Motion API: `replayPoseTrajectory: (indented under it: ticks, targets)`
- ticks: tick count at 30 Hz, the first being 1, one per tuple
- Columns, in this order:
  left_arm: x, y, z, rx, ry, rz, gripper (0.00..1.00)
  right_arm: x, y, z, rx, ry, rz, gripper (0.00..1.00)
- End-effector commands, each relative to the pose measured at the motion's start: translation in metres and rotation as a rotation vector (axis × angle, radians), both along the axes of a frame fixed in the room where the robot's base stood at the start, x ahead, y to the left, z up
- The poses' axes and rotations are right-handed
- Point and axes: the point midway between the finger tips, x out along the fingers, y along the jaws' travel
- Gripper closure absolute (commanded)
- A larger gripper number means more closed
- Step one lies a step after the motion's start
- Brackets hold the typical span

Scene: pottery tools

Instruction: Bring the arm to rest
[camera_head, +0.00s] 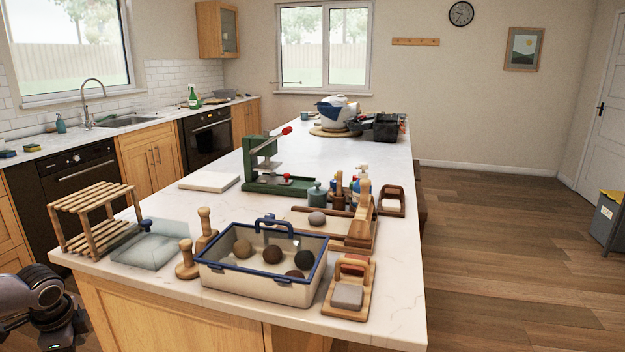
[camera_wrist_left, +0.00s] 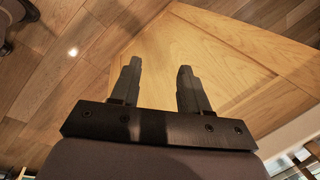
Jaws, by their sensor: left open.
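My left gripper (camera_wrist_left: 158,85) shows in the left wrist view with its two dark fingers apart and nothing between them. Behind the fingers are the wooden side of the counter cabinet (camera_wrist_left: 205,60) and the wooden floor (camera_wrist_left: 60,60). In the head view my left arm (camera_head: 38,300) is folded low at the left edge, beside the near left corner of the counter. Its fingers are not visible there. My right gripper is in neither view.
The counter (camera_head: 390,290) holds a blue-rimmed bin (camera_head: 240,285) with several clay balls, a wooden rack (camera_head: 90,215), a green press (camera_head: 265,170) and wooden tools (camera_head: 350,290). The floor (camera_head: 500,260) to the right is clear.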

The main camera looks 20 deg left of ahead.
Motion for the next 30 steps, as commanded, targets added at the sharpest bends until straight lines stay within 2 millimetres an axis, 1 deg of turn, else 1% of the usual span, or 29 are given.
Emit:
replayPoseTrajectory:
  ticks: [1,3,5,6,8,9,11,12,14,16,17,18,19,20,21,23,24,26,27,30]
  targets:
    - [-0.017,-0.003,-0.021,-0.015,-0.015,0.032,0.55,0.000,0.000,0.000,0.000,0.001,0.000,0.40]
    - [-0.035,-0.008,-0.046,-0.023,-0.041,0.065,0.55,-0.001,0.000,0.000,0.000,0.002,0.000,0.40]
    - [-0.050,-0.017,-0.068,-0.035,-0.063,0.091,0.55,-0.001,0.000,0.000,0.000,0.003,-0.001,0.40]
    - [-0.058,-0.025,-0.081,-0.044,-0.080,0.107,0.55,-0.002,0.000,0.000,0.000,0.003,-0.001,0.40]
    - [-0.070,-0.039,-0.101,-0.062,-0.108,0.128,0.55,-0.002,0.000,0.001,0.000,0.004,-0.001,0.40]
    - [-0.077,-0.050,-0.113,-0.077,-0.126,0.143,0.55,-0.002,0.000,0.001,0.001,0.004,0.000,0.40]
    - [-0.086,-0.070,-0.130,-0.102,-0.158,0.162,0.55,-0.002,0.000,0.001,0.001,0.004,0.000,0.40]
    - [-0.091,-0.084,-0.141,-0.120,-0.179,0.174,0.55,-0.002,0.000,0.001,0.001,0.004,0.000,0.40]
    - [-0.096,-0.108,-0.155,-0.151,-0.215,0.192,0.55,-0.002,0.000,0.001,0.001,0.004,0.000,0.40]
    - [-0.099,-0.138,-0.169,-0.190,-0.260,0.212,0.55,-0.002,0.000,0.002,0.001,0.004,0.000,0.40]
    - [-0.100,-0.152,-0.174,-0.208,-0.281,0.220,0.55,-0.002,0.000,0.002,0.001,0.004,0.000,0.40]
    - [-0.100,-0.172,-0.179,-0.236,-0.309,0.232,0.55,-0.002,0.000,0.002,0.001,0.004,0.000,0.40]
    - [-0.099,-0.186,-0.183,-0.256,-0.332,0.241,0.55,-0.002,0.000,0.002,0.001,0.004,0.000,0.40]
    - [-0.098,-0.201,-0.185,-0.277,-0.355,0.248,0.55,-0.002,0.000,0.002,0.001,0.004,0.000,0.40]
    - [-0.096,-0.222,-0.187,-0.307,-0.387,0.260,0.55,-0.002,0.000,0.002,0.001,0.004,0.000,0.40]
    - [-0.091,-0.253,-0.188,-0.353,-0.436,0.278,0.55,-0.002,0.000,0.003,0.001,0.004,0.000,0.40]
    - [-0.087,-0.274,-0.187,-0.385,-0.472,0.289,0.55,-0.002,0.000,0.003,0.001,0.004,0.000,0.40]
    - [-0.079,-0.306,-0.182,-0.434,-0.526,0.307,0.55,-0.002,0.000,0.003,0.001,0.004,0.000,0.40]
    - [-0.073,-0.326,-0.177,-0.467,-0.562,0.319,0.55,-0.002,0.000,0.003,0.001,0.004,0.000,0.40]
    - [-0.059,-0.368,-0.161,-0.540,-0.645,0.347,0.55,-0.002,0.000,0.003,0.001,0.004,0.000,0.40]
